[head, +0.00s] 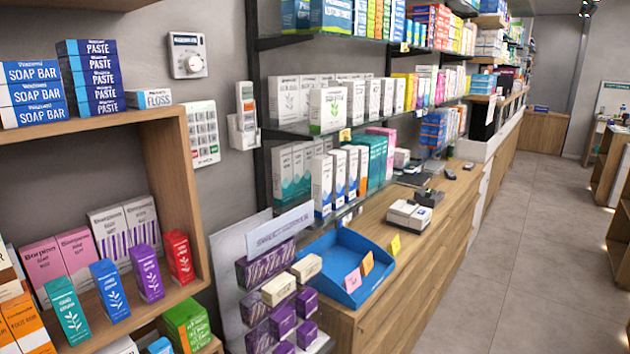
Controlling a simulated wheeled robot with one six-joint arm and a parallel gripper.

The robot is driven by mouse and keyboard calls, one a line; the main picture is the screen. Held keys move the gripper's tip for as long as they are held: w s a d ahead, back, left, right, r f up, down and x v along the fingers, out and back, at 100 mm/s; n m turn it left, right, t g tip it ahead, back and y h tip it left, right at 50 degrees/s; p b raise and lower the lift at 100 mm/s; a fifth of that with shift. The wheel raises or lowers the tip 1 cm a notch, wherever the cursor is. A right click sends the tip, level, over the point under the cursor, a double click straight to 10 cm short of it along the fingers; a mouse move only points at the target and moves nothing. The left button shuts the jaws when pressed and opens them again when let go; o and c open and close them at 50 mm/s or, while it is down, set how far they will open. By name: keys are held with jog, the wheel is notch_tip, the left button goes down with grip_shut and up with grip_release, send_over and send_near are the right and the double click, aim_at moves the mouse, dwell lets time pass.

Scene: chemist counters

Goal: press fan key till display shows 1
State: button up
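Three white devices hang on the grey wall left of the glass shelves. The upper one is a control unit (187,55) with a small dark display (186,40) at its top and a round dial below; the display's reading is too small to tell. Below it is a flat panel (201,133) with rows of small keys, one of them reddish. To its right is a narrow device (243,115) with a small red mark. No key can be made out as the fan key; labels are too small to read. My gripper is not in view.
A wooden shelf unit (190,190) with soap bars, paste and other boxes stands at the left, close to the key panel. Glass shelves with cartons stand right of the devices. A blue tray (318,250) sits on the wooden counter. The tiled floor (480,270) at right is clear.

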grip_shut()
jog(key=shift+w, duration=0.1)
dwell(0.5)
